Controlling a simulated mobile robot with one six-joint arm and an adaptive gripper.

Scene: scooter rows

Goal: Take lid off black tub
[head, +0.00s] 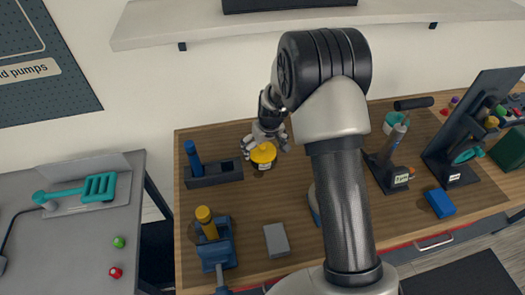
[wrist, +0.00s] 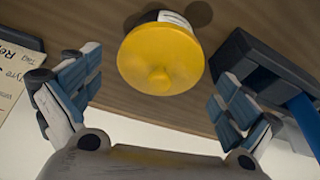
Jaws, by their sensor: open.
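A yellow lid (head: 263,152) with a round knob sits on the black tub (head: 264,166), which stands upright on the wooden bench and carries a white label. In the wrist view the yellow lid (wrist: 160,58) faces the camera and hides most of the tub (wrist: 150,17). My gripper (head: 265,147) is open at the lid, with one finger on either side. In the wrist view the open gripper (wrist: 155,85) has visible gaps between its fingers and the lid. It holds nothing.
A dark block with a blue upright (head: 193,165) stands just left of the tub. A blue vise with a yellow-topped part (head: 210,235) and a grey block (head: 276,240) lie nearer. A black stand (head: 388,172) is to the right. Bench between tub and grey block is clear.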

